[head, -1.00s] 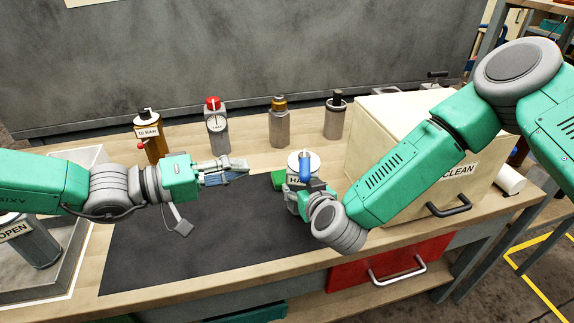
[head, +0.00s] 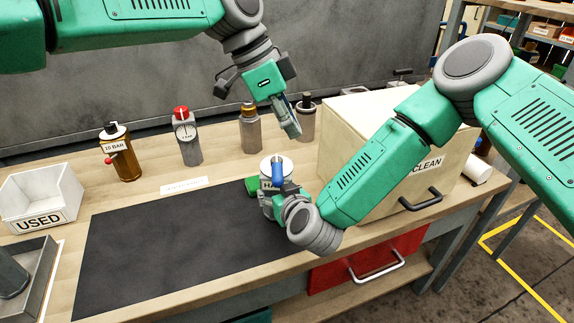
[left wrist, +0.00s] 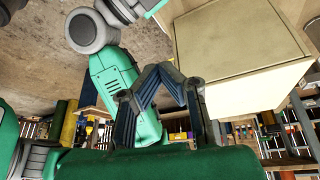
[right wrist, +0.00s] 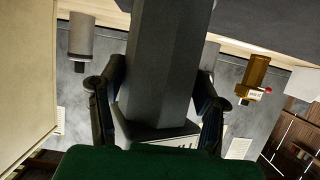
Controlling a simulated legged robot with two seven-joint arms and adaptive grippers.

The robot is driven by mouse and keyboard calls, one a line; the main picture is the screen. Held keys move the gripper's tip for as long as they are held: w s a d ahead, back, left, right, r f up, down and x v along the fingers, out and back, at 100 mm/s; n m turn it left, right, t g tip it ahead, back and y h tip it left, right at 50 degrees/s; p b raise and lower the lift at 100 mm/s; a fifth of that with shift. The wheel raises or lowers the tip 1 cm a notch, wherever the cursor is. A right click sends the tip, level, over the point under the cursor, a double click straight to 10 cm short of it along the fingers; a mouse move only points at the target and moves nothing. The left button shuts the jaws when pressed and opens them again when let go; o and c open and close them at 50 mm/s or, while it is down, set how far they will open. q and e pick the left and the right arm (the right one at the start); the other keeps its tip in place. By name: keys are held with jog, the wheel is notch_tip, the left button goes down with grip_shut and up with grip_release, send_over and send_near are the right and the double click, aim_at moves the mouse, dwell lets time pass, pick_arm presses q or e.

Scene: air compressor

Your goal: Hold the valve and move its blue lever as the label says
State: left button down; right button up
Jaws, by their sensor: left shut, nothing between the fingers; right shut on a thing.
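The valve (head: 264,207) stands upright at the right end of the black mat (head: 170,245), with a white top, a partly hidden label starting "HA" and a green part on its left. Its blue lever (head: 278,171) is on top, pointing up in the head view. My right gripper (head: 283,193) is shut on the valve from the right; in the right wrist view a grey faceted body (right wrist: 163,70) fills the space between the fingers. My left gripper (head: 292,127) is shut and empty, above and slightly right of the lever, apart from it. Its fingers also show in the left wrist view (left wrist: 160,75).
A small white card (head: 184,186) lies behind the mat. A USED tray (head: 42,195) is left; a CLEAN box (head: 345,135) is right. The mat's middle is clear.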

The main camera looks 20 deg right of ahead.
aim_at(281, 170)
pick_arm(q)
notch_tip(281, 170, down, 10)
jog(key=w, duration=0.1)
jog(key=shift+a+r+t+y, duration=0.25)
jog(key=shift+a+t+y, duration=0.1)
jog(key=shift+t+y, duration=0.05)
dwell(0.4)
jog(key=shift+w, duration=0.15)
jog(key=shift+w+a+f, duration=0.1)
jog(key=shift+a, duration=0.45)
